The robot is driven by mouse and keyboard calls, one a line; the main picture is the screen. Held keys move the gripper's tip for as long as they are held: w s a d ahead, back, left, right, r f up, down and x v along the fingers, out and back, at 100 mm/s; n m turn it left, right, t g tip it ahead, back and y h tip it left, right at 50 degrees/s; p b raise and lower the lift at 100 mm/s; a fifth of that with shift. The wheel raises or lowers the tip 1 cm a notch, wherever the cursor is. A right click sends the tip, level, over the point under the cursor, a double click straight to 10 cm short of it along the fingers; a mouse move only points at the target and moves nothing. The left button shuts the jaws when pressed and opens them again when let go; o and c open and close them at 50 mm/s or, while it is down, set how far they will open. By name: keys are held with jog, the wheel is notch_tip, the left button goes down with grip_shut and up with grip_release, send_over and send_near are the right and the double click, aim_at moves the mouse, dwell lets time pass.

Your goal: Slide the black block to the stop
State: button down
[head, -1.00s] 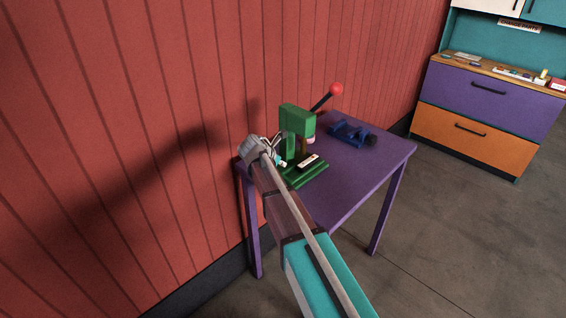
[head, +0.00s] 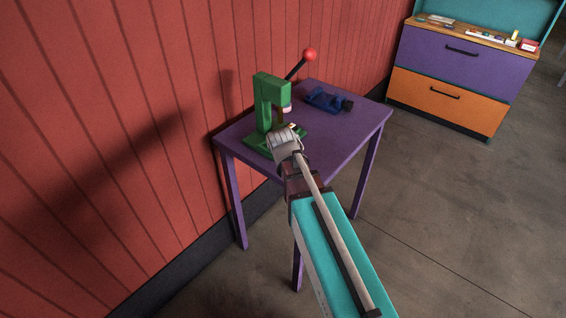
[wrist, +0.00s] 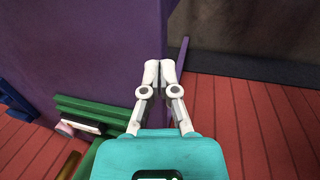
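A small dark block with a pale top (wrist: 84,122) lies at the green base (wrist: 92,108) of the press in the wrist view; I take it for the black block. No stop can be told apart. The green press (head: 266,105) stands on the purple table in the head view, and my arm hides part of its base. My gripper (wrist: 160,72) has its white fingertips together with nothing seen between them. In the wrist view it is to the right of the block and apart from it.
The purple table (head: 345,135) has clear room on its right. A blue device with a black end (head: 324,99) lies behind the press. The press lever has a red knob (head: 309,54) near the red wall. A drawer cabinet (head: 440,95) stands far right.

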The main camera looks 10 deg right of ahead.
jog(key=s+m+g+y, duration=0.1)
jog(key=s+m+y, duration=0.1)
jog(key=s+m, duration=0.6)
jog(key=shift+s+d+f+y, duration=0.25)
jog(key=shift+s+d+y, duration=0.05)
jog(key=shift+s, duration=0.3)
